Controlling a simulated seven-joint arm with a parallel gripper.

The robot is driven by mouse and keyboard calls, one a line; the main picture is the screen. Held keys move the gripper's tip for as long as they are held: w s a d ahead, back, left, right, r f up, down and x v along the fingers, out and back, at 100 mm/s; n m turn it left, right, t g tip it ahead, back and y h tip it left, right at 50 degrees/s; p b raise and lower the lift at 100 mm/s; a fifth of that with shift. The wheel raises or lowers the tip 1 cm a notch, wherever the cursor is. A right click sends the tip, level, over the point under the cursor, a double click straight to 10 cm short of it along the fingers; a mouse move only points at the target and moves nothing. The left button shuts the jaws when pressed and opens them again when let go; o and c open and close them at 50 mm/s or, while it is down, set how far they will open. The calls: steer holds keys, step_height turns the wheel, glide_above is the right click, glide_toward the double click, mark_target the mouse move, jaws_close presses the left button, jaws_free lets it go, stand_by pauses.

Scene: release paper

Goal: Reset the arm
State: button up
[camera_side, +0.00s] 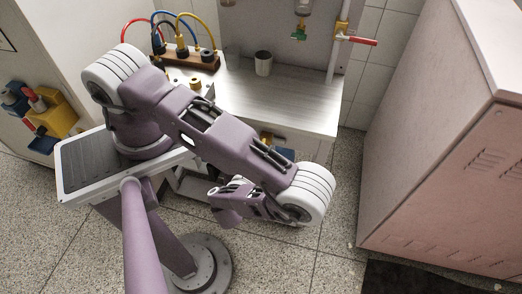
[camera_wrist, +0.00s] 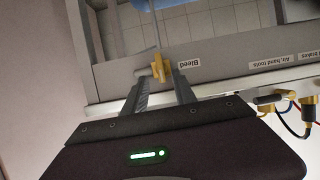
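My arm is folded in the middle of the side view, in front of the white bench (camera_side: 300,105). My wrist end hangs low beside the bench in that view, and the fingers cannot be made out there. In the wrist view the two dark fingers of my gripper (camera_wrist: 158,80) stand apart. No held object shows between them. A yellow valve (camera_wrist: 160,68) on the grey panel (camera_wrist: 120,80) shows beyond the fingertips, near a label reading "Bleed" (camera_wrist: 189,64).
A grey cup (camera_side: 263,63) and a brown block with coloured hoses (camera_side: 195,60) stand on the bench. A red-handled valve (camera_side: 355,39) sits on a pipe behind it. A large pinkish cabinet (camera_side: 445,150) stands at right. Speckled floor (camera_side: 335,215) lies open between.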

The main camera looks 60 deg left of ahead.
steer(key=w+d+r+n+g+h, duration=0.1)
steer(key=w+d+r+g+h, duration=0.1)
steer(key=d, duration=0.4)
steer(key=w+d+r+n+g+h, duration=0.1)
steer(key=w+d+r+g+h, duration=0.1)
steer(key=d, duration=0.5)
steer(key=w+d+r+m+g+h, duration=0.1)
steer(key=w+d+r+h, duration=0.2)
steer(key=r, duration=0.6)
steer(key=w+d+r+m+h, duration=0.2)
steer(key=d+r+h, duration=0.15)
steer(key=r, duration=0.55)
steer(key=s+a+r+m+h, duration=0.1)
steer(key=s+a+r+m, duration=0.15)
steer(key=r, duration=0.55)
steer(key=s+a+r+m+h, duration=0.1)
steer(key=s+a+r+m, duration=0.2)
steer(key=r, duration=0.5)
steer(key=s+a+r+m+t+y, duration=0.1)
steer(key=s+a+r+m+y, duration=0.1)
steer(key=s+a, duration=0.7)
steer(key=s+r+y, duration=0.1)
steer(key=s+r, duration=0.1)
steer(key=s, duration=0.2)
steer(key=shift+a+r+m, duration=0.3)
steer(key=shift+a+m, duration=0.05)
